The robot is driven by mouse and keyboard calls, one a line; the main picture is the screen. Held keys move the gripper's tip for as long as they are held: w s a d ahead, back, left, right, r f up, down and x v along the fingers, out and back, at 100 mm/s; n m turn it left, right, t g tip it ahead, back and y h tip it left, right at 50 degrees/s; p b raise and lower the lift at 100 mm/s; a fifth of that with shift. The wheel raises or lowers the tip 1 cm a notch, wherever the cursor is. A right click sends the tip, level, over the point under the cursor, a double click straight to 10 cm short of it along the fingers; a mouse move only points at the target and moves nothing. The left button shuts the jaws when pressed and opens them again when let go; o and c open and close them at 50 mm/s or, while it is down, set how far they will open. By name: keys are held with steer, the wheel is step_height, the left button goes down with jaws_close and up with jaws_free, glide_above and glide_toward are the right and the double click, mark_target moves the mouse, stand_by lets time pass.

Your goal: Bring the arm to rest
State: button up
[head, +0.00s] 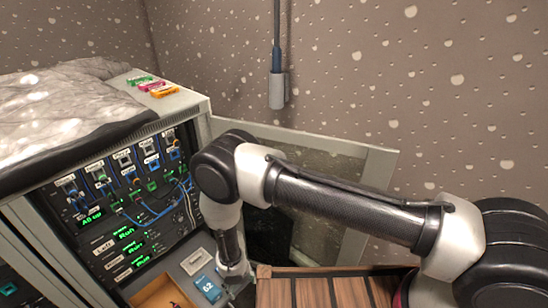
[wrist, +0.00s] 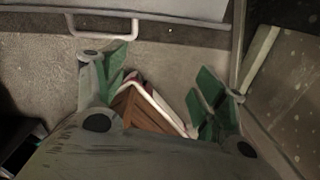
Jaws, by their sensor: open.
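My arm reaches in from the right in the head view and bends down at the elbow beside the equipment rack (head: 92,195). My gripper (head: 235,280) points down low in front of the rack, partly cut off by the lower edge. In the wrist view my gripper (wrist: 162,88) has its two green-padded fingers spread apart with nothing between them that it holds.
A blue card (head: 208,287) and a wooden tray (head: 160,292) lie close left of my gripper. A slatted wooden surface (head: 325,291) lies to its right. An open framed door (head: 375,170) stands behind my arm. A grey device (head: 277,90) hangs on the wall.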

steer(key=s+d+r+m+h, duration=0.1)
steer(key=d+r+m+h, duration=0.2)
steer(key=d+m, duration=0.65)
steer(key=w+d+r+m+g, duration=0.15)
steer(key=d+r+m, duration=0.45)
steer(key=r, duration=0.6)
steer(key=w+d+r+m+h, duration=0.15)
steer(key=d+r+m, duration=0.25)
steer(key=r+m, duration=0.55)
steer(key=w+d+r+m+g+y, duration=0.1)
steer(key=w+d+r+m, duration=0.25)
steer(key=r, duration=1.05)
steer(key=s+d+r+m+t+y, duration=0.1)
steer(key=s+d+r+m, duration=0.3)
steer(key=d+r, duration=0.4)
steer(key=s+d+r+m+t+y, duration=0.1)
steer(key=s+d+r+m+t, duration=0.2)
steer(key=d+r, duration=0.6)
steer(key=s+d+r+m+t+y, duration=0.2)
steer(key=s+d+r+m, duration=0.5)
steer(key=r, duration=0.6)
steer(key=shift+s+d+m+t, duration=0.25)
steer(key=shift+d+m+t, duration=0.2)
steer(key=shift+d+m, duration=0.3)
